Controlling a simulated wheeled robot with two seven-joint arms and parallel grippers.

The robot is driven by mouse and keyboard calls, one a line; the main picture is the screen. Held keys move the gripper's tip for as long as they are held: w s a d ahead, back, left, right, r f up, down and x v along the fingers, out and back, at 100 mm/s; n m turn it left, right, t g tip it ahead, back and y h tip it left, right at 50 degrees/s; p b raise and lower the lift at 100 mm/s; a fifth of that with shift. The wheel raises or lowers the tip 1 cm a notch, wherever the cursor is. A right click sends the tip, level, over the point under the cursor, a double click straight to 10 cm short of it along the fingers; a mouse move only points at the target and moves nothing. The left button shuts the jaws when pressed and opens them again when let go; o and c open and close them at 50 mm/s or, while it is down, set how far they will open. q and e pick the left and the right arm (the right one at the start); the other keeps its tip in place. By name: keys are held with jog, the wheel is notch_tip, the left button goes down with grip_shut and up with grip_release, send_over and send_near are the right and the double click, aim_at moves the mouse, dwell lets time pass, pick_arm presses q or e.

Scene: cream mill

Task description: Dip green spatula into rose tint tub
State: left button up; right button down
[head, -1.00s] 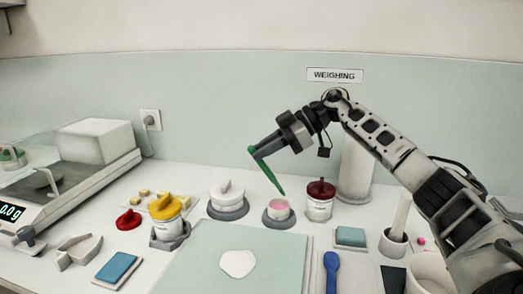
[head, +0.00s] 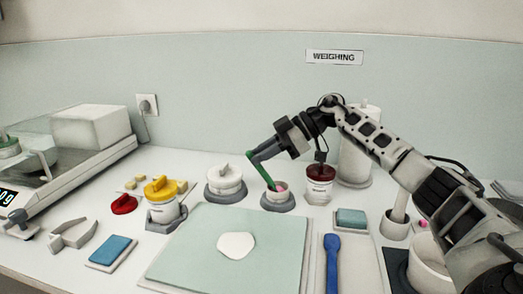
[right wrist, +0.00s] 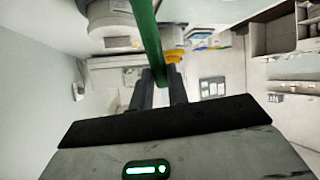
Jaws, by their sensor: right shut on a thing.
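My right gripper (head: 256,159) is shut on the green spatula (head: 264,174), which slants down to the right. The spatula's lower end is at the mouth of the rose tint tub (head: 277,200), a small open tub with pink content (head: 281,187) in a grey holder. How deep the tip sits in the pink cannot be told. In the right wrist view the spatula (right wrist: 148,40) runs up from between the fingers (right wrist: 160,92). My left gripper is not in view.
A dark-red-lidded jar (head: 319,185) stands just right of the tub, and a white-lidded tub (head: 225,181) stands to its left. A yellow-lidded jar (head: 161,203) is farther left. In front lies a pale green mat (head: 200,250) with a white patch (head: 236,245); a blue spoon (head: 332,262) lies to its right.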

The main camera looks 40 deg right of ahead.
dwell(0.3)
